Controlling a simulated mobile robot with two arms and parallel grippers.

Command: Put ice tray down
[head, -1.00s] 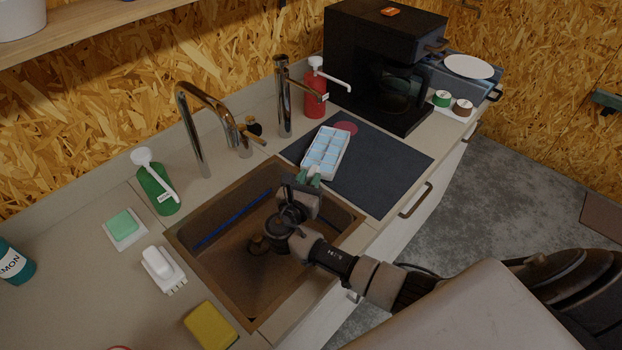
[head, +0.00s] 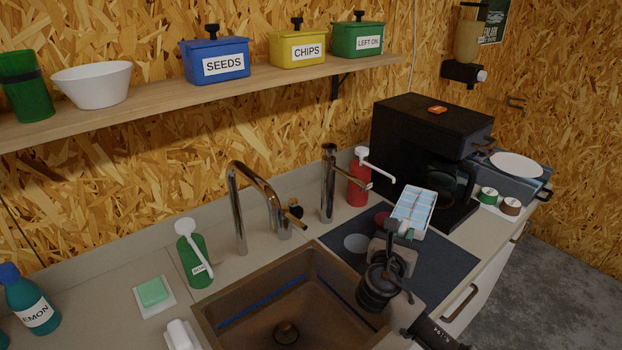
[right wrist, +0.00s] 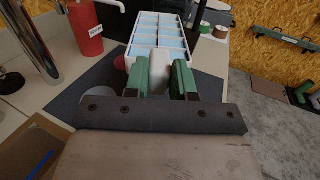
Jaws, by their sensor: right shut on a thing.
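The ice tray (head: 413,207) is white with light blue cells. My right gripper (head: 403,231) is shut on its near end and holds it over the dark mat (head: 446,262), right of the sink. In the right wrist view the green fingertips (right wrist: 165,80) clasp the near end of the tray (right wrist: 158,32), which extends away from them. Whether the tray touches the mat is hard to tell. My left gripper is not in view.
A black coffee machine (head: 425,140) stands just behind the tray. A red pump bottle (head: 358,185) and chrome taps (head: 328,190) stand to the left. The sink (head: 210,325) lies front left. The mat's right part is clear.

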